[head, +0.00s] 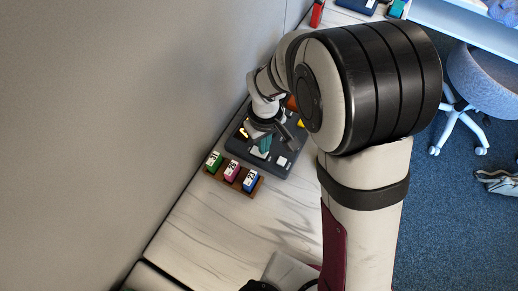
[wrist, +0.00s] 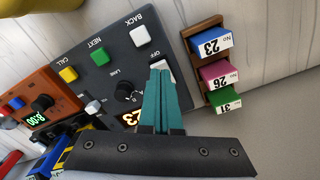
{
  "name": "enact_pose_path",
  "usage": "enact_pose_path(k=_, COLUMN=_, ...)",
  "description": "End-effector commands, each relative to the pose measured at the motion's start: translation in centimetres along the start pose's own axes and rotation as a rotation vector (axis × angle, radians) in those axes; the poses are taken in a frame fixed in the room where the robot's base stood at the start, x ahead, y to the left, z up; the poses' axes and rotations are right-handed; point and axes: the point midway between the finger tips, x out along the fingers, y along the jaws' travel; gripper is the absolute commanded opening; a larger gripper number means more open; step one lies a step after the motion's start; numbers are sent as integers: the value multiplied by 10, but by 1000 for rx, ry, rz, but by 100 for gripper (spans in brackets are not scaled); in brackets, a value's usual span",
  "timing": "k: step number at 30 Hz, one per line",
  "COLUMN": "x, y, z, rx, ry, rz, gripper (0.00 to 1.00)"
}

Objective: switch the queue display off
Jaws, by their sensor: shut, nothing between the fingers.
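The queue display is a dark grey panel (wrist: 115,55) with a white BACK button (wrist: 140,36), green NEXT button (wrist: 100,56), yellow CALL button (wrist: 68,74), black LANE knob (wrist: 125,92) and a pale key (wrist: 160,64) by the word OFF. Its orange digits (wrist: 132,118) are lit and partly hidden by my gripper. The panel also shows in the head view (head: 289,166), on the counter by the wall. My gripper (wrist: 159,72), with teal fingers, is shut and empty. Its tips overlap the OFF key in the wrist view; I cannot tell whether they touch it.
A wooden rack (wrist: 190,32) beside the panel holds blue 23 (wrist: 212,42), pink 26 (wrist: 218,73) and green 31 (wrist: 225,100) number blocks. An orange box (wrist: 55,92) with a lit display and knob stands at the other side. The marble counter (head: 215,225) is clear nearer me.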

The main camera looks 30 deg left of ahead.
Motion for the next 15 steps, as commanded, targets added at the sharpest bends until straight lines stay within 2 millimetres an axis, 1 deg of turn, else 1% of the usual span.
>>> enact_pose_path(k=15, x=8, y=0, z=0, rx=0, ry=0, rz=0, gripper=0)
